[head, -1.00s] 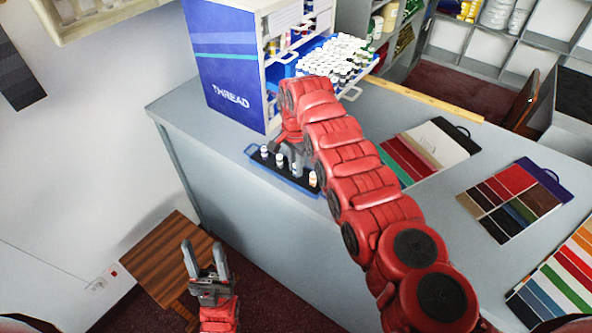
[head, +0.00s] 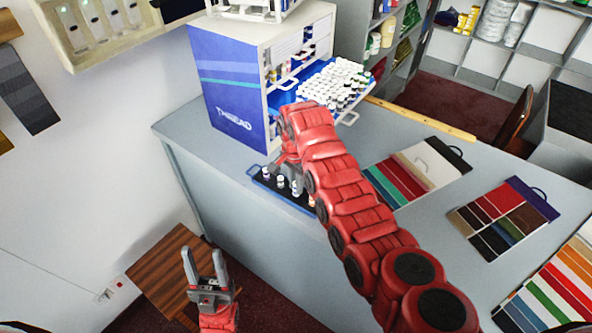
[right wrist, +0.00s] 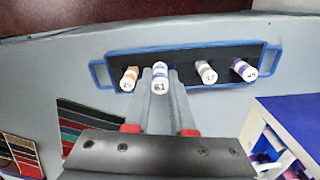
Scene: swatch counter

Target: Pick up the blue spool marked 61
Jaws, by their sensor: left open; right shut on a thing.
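The spool marked 61 (right wrist: 160,84) has a white top and a blue band on its side in the right wrist view. My right gripper (right wrist: 161,76) is shut on it, one finger on each side. The spool is over the black tray (right wrist: 214,55) with blue rim and handles; I cannot tell whether it is clear of the tray floor. In the head view, the tray (head: 264,184) is partly hidden by my right arm. My left gripper (head: 206,268) is open and empty, low in front of the counter.
Other spools stand in the tray: an orange one marked 25 (right wrist: 129,78), a grey one (right wrist: 206,72) and a purple one (right wrist: 243,70). The thread cabinet (head: 230,95) with an open drawer of spools (head: 335,85) is behind. Colour swatch boards (head: 415,170) lie to the right.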

